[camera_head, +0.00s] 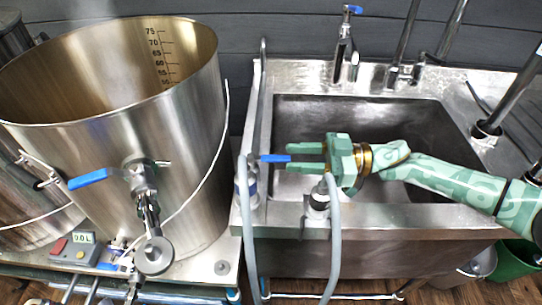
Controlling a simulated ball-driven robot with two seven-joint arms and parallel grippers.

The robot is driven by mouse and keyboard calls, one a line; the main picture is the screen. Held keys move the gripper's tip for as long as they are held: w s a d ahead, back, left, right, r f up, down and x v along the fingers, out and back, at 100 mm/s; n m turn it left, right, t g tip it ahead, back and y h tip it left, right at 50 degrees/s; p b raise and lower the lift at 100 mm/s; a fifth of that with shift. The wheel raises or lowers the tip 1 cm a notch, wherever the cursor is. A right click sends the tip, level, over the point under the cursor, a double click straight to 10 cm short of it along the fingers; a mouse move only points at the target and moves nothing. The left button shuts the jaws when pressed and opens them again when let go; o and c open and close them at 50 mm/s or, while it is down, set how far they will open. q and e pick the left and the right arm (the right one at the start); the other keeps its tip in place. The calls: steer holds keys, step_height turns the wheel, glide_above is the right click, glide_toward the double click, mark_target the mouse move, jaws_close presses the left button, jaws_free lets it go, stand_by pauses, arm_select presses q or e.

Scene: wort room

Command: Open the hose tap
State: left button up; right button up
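A hose tap (249,183) stands at the left front corner of the sink, with a grey hose running down from it. Its blue lever (274,158) points right. My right gripper (288,158) reaches in from the right over the sink, its two green fingers pointing left and spread apart. The lever's free end is at the fingertips, level with the gap between them; I cannot tell whether they touch. My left gripper is not in view.
A large steel kettle (205,120) with its own blue-levered tap (88,178) stands to the left. A second hose fitting (318,200) is on the sink's front rim, below my gripper. A blue-topped faucet (344,45) stands behind the empty basin (330,112).

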mark_target(271, 157)
steer(key=a, duration=0.6)
steer(key=shift+a+b, duration=0.1)
steer(key=shift+b, duration=0.3)
jaws_close()
